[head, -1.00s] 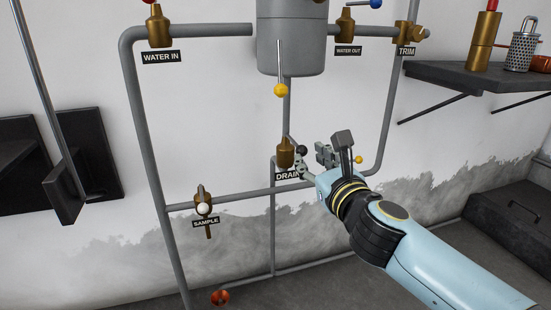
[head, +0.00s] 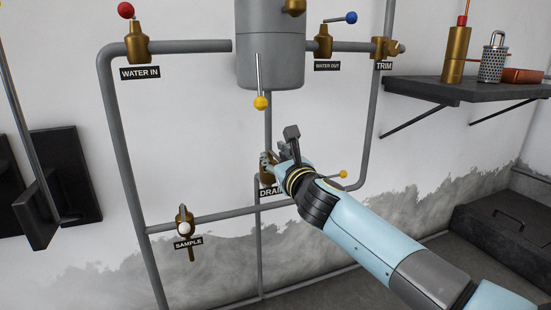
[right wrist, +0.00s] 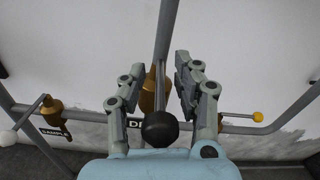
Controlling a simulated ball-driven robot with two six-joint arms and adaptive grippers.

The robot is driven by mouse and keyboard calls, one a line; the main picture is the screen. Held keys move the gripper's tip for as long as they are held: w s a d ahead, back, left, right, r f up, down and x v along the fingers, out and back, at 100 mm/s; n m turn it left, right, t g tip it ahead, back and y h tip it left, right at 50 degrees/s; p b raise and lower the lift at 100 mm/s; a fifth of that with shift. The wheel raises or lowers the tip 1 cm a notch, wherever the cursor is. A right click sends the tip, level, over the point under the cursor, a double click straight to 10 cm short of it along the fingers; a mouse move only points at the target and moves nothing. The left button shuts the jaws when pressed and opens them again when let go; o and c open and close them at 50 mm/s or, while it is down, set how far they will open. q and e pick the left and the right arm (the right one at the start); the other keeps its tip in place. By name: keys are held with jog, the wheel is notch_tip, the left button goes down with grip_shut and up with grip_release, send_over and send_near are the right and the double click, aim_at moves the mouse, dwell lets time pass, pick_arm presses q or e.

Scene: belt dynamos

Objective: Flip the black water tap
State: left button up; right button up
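The black ball knob (right wrist: 160,128) of the drain tap shows in the right wrist view, low between the two fingers. The brass drain valve body (right wrist: 152,92) stands behind it, also between the fingers. In the head view the DRAIN label (head: 268,192) is partly covered, and my right gripper hides the black knob. My right gripper (head: 268,162) is at the drain valve; its spread fingers also show in the right wrist view (right wrist: 160,84). They look open, one on each side of the tap, and I cannot tell whether either touches it. My left gripper is out of view.
A yellow-knobbed lever (head: 261,90) hangs above the drain valve. Another yellow knob (head: 343,174) is close to my right forearm. The sample tap (head: 185,226) is lower left. Grey pipes (head: 125,165) run along the wall. A shelf (head: 465,90) juts out at right.

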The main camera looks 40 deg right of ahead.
jog(key=shift+c, duration=0.3)
grip_shut()
